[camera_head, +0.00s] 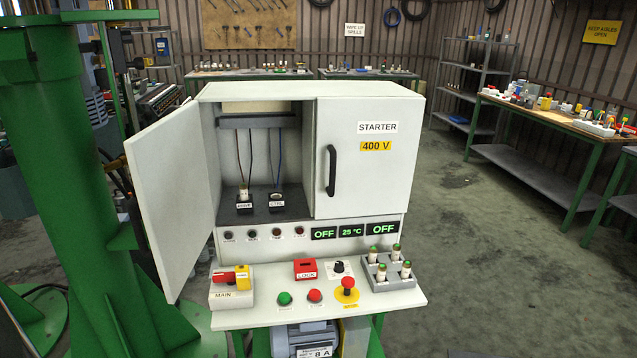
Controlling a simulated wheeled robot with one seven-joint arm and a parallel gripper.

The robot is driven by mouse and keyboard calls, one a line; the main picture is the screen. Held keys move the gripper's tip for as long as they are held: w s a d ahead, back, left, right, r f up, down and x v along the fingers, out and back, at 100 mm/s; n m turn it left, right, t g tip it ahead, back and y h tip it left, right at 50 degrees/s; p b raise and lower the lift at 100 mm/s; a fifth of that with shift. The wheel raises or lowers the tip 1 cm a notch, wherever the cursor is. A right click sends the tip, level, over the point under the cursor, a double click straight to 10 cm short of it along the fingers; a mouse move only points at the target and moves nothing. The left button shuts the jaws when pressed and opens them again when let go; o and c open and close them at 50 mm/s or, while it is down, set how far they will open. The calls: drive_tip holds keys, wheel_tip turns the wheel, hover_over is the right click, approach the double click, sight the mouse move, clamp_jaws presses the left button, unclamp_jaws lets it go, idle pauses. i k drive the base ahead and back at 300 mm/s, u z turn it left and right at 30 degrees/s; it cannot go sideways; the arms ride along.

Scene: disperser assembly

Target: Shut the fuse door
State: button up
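The open door (175,195) on the left of the pale grey cabinet (359,245) is a plain light panel. It is swung outward to the left and toward the camera, and no handle shows on the side I see. The fuse compartment (262,165) behind it is open to view. In it stand two black holders, one labelled like "DRIVE" (244,207) and one "CTRL" (277,205), with wires above. The right door (363,157), marked "STARTER" and "400 V", is shut and has a black handle (331,171). My gripper is not in view.
The shelf (250,318) also bears push buttons, a red LOCK block (305,268) and a grey fuse rack (390,273). A thick green column (80,180) stands close left of the door.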

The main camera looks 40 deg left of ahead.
sight(166, 161)
drive_tip(key=z, duration=1.1)
drive_tip(key=k, duration=2.2)
drive_tip(key=u, duration=2.65)
drive_tip(key=k, duration=0.55)
drive_tip(key=u, duration=0.8)
drive_tip(key=i, duration=0.7)
drive_tip(key=z, duration=0.3)
